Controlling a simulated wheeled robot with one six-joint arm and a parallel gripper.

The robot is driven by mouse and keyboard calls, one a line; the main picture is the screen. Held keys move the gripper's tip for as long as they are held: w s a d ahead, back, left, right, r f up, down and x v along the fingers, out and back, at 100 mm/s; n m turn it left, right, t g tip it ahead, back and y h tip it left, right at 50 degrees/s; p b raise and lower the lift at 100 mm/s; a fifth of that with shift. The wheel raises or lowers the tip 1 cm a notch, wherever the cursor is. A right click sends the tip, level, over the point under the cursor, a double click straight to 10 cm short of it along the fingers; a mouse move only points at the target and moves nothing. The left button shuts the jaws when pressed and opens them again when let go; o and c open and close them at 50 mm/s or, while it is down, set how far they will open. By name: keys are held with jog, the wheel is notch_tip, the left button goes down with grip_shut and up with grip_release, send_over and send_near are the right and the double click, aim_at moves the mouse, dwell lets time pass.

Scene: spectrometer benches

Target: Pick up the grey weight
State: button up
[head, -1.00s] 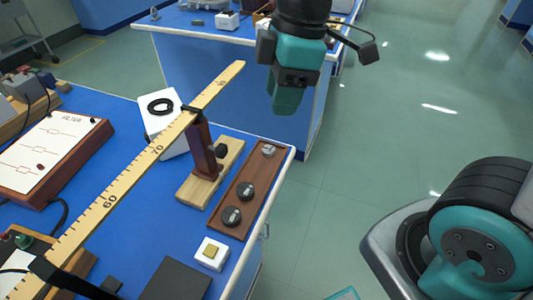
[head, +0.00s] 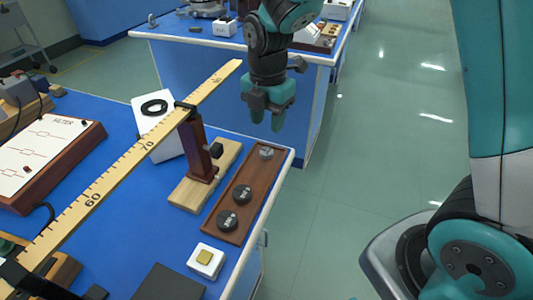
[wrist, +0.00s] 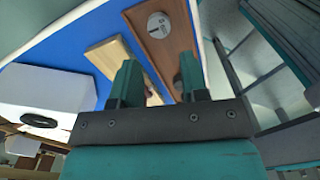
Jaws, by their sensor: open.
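The grey weight (head: 266,153) is a small metal disc at the far end of a brown wooden tray (head: 222,226) on the blue bench. It also shows in the wrist view (wrist: 158,25), with a slot mark on top, lying on the tray beyond my fingertips. My gripper (head: 265,122) is open and empty. It hangs above and beyond the tray's far end, apart from the grey weight.
A wooden stand (head: 190,195) with an upright post and a long ruler (head: 125,160) lies left of the tray. A white block (head: 206,262) with a yellow top sits nearer. Another blue bench (head: 210,85) stands behind. Open floor lies to the right.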

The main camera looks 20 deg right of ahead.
aim_at(266, 151)
notch_tip(266, 151, down, 9)
jog(key=shift+a+r, duration=0.15)
jog(key=c, duration=0.6)
